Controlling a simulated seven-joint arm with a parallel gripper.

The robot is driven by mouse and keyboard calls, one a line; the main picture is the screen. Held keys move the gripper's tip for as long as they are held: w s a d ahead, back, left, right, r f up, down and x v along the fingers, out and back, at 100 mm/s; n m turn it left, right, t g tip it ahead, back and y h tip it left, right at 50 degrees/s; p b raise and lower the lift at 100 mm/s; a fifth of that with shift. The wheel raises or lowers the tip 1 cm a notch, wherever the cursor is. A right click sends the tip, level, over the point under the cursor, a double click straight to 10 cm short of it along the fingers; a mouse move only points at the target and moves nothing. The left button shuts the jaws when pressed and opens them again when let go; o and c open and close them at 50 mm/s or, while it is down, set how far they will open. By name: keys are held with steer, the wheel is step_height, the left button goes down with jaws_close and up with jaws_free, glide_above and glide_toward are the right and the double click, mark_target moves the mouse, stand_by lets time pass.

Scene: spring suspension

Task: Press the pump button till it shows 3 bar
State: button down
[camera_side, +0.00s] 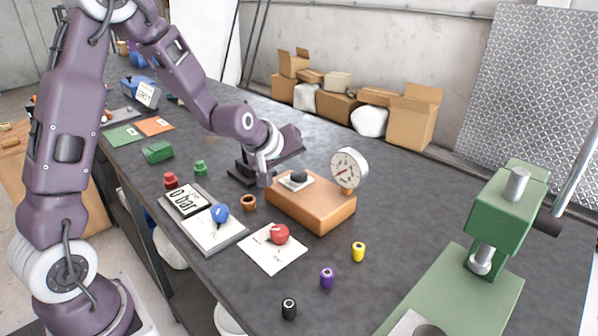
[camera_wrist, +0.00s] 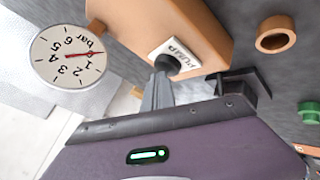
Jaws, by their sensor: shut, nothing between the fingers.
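The pump is an orange box (camera_side: 315,205) with a black button (camera_side: 299,176) on a white plate marked PUMP. In the wrist view the button (camera_wrist: 167,64) is at upper middle. My gripper (camera_side: 268,180) is at the box's left side, close to the button. In the wrist view its shut grey fingers (camera_wrist: 158,88) reach toward the button; I cannot tell whether they touch it.
A red knob (camera_side: 279,233) sits on a white card. An orange ring (camera_side: 248,202) and small coloured cylinders stand nearby. A green press (camera_side: 480,240) is at right.

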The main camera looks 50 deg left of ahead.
mark_target(297, 176)
steer(key=shift+f, duration=0.35)
stand_by(0.3)
steer(key=shift+r, duration=1.25)
steer(key=shift+r, duration=0.1)
steer(key=shift+r, duration=2.45)
